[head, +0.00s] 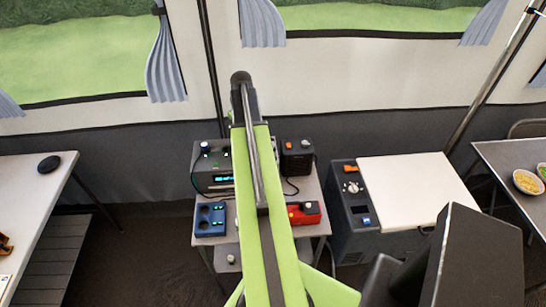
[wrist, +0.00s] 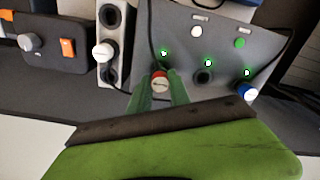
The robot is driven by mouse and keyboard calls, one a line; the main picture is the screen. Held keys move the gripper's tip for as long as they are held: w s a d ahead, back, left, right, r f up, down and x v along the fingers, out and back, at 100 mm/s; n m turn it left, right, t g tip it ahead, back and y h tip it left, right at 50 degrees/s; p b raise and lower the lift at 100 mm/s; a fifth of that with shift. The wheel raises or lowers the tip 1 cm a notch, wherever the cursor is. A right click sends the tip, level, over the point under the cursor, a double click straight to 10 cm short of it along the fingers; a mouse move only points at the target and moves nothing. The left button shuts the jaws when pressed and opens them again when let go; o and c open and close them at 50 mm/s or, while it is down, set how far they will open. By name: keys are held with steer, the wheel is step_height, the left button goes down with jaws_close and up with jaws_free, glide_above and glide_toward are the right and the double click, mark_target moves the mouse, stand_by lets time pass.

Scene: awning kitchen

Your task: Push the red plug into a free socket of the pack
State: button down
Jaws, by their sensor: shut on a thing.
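The pack is a grey unit with a sloped panel (wrist: 225,45) in the wrist view, with green lights above its sockets. A blue plug (wrist: 246,92) sits at its right socket. The middle socket (wrist: 204,76) is a bare dark hole. My gripper (wrist: 160,86) has its green fingers shut on the red plug (wrist: 160,75), which has a pale end. The red plug is in front of the left socket's place, below the left light. Whether it touches or enters that socket cannot be told. In the head view the pack (head: 205,160) is partly behind my arm, and my gripper is hidden.
A dark box with an orange switch (wrist: 68,47) and a strip with a white plug (wrist: 103,52) stand left of the pack in the wrist view. A blue socket box (head: 207,229) and a red box (head: 311,216) sit on the table in the head view.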

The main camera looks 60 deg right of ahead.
steer(key=shift+f, duration=0.15)
steer(key=shift+f+b, duration=0.65)
steer(key=shift+b, duration=0.15)
steer(key=shift+f, duration=0.2)
steer(key=shift+f+b, duration=0.35)
steer(key=shift+b, duration=0.15)
steer(key=shift+f, duration=0.1)
steer(key=c, duration=1.1)
jaws_free()
steer(key=shift+o, duration=1.1)
